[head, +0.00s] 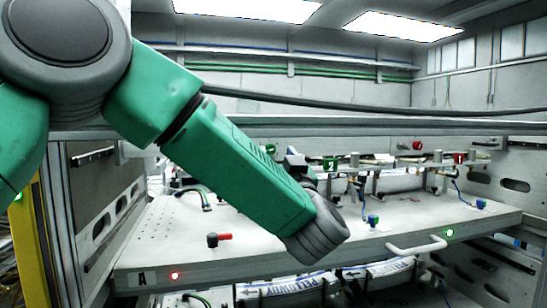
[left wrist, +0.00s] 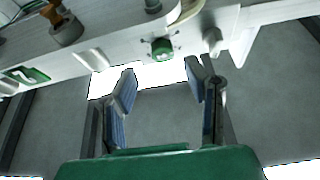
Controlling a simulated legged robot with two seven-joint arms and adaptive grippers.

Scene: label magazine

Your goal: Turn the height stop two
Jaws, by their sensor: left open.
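A green sign with a white "2" (head: 330,164) hangs on the rail at the back of the bench in the head view. The sign also shows tilted at the left of the left wrist view (left wrist: 25,75). In the left wrist view, a green knob (left wrist: 162,47) with thin spokes around it sits on the pale rail, just beyond my fingertips. Which part is the height stop is not certain. My left gripper (left wrist: 161,72) is open and empty, its blue-padded fingers apart and not touching the knob. My forearm mostly hides this gripper in the head view.
The pale bench top (head: 185,235) carries a red-handled black valve (head: 219,239) and small blue-green fittings. A white handle (head: 416,246) juts from its front edge. A red knob (head: 417,145) is on the rear rail. A brown-and-grey fitting (left wrist: 66,28) stands left of the green knob.

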